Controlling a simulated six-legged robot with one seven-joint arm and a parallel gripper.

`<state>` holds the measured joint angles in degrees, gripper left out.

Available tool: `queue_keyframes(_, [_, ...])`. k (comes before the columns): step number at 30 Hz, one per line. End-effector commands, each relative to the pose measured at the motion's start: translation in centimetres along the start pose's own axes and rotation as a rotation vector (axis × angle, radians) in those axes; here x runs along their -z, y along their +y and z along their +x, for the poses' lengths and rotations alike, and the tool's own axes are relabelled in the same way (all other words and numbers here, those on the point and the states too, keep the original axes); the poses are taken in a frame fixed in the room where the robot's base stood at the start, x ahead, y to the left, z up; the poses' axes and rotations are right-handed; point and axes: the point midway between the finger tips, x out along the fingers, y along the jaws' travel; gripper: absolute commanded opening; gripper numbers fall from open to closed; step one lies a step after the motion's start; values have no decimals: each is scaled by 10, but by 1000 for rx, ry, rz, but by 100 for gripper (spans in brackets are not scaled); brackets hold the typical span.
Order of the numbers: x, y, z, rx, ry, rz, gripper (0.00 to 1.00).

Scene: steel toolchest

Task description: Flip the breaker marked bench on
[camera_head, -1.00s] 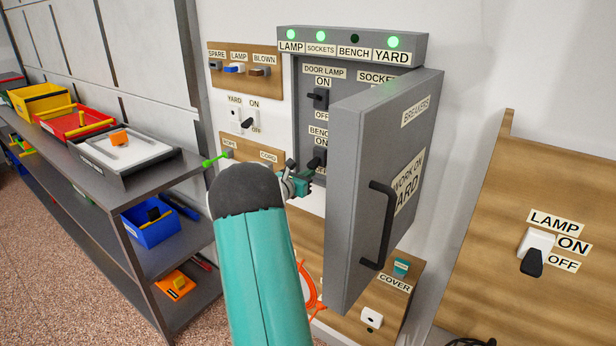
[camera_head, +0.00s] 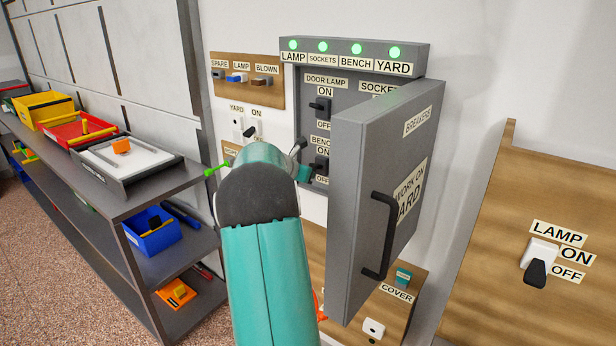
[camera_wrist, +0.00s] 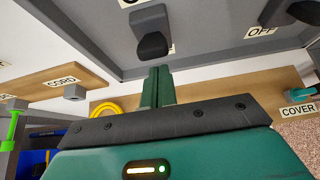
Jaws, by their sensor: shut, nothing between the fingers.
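The bench breaker (camera_head: 320,164) is a black lever in the grey breaker box (camera_head: 312,70), between an ON label above and an OFF label below. The lamp over BENCH (camera_head: 357,49) glows green. In the wrist view a black breaker lever (camera_wrist: 152,45) juts from its grey housing just beyond my fingertips. My gripper (camera_wrist: 157,75) is shut and empty, its green fingers together just below that lever in the picture. I cannot tell whether they touch it. In the head view my arm mostly hides the gripper.
The grey box door (camera_head: 350,220) stands open to the right of my arm, with a black handle (camera_head: 381,232). A wooden switch board (camera_head: 245,72) is left of the box. A steel shelf (camera_head: 150,185) with bins stands further left.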

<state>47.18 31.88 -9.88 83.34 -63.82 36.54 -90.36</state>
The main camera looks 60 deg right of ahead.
Motion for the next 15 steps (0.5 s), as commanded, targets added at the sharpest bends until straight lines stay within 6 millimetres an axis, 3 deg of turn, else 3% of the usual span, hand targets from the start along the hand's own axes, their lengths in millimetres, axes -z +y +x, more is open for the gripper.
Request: queue_keyframes(15, [-14,0,-8,0,-1,0,0])
